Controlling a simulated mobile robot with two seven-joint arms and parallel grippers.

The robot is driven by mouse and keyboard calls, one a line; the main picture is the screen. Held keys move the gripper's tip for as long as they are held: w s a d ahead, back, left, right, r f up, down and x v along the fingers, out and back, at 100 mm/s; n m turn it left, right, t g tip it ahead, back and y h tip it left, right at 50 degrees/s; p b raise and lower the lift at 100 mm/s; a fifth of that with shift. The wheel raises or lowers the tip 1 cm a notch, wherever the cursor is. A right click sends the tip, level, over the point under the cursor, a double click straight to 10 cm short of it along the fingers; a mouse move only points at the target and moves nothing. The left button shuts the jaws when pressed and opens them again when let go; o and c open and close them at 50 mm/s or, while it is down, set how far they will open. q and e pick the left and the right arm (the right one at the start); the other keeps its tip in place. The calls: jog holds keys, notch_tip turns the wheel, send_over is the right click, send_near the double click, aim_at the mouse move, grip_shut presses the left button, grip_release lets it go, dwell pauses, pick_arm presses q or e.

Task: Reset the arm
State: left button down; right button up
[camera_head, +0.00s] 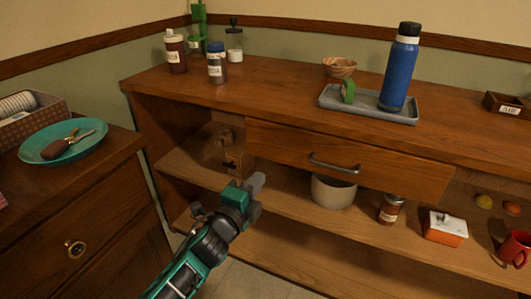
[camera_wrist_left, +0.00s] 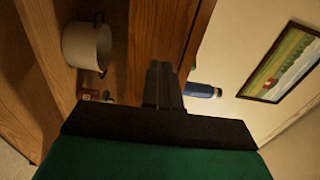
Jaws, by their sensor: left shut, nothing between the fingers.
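My left arm comes in from the lower left in the head view, green and black. Its gripper (camera_head: 257,184) is shut and empty, in front of the wooden sideboard, left of the drawer handle (camera_head: 333,163). In the left wrist view the shut fingers (camera_wrist_left: 163,85) point towards the drawer front (camera_wrist_left: 155,30), with nothing between them. I cannot tell from these views whether the fingertips touch the wood. My right gripper is in neither view.
A pot (camera_head: 333,191), a jar (camera_head: 390,209) and a red mug (camera_head: 516,249) stand on the shelf below the drawer. A blue bottle (camera_head: 399,70) stands on a grey tray (camera_head: 340,104) on top. A teal plate (camera_head: 34,148) with pliers lies on the left cabinet.

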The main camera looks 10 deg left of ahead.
pick_arm(q)
jog(key=s+a+f+n+g+y, duration=0.1)
jog(key=s+a+f+n+g, duration=0.1)
jog(key=s+f+n, duration=0.5)
jog(key=s+a+f+n+g+y, duration=0.1)
jog(key=s+a+f+n+g, duration=0.1)
jog(key=s+n, duration=0.6)
jog(key=s+a+f+n+g+y, duration=0.1)
jog(key=s+a+f+n+g, duration=0.25)
jog(key=s, duration=0.65)
notch_tip(320, 180, up, 9)
jog(key=a+t+p, duration=0.1)
jog(key=p, duration=1.4)
jog(key=shift+s+a+y, duration=0.2)
jog(key=shift+y, duration=0.1)
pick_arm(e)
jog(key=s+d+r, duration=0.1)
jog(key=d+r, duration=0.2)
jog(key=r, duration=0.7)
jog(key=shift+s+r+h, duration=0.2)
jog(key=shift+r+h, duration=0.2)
pick_arm(q)
jog(key=shift+n, duration=0.25)
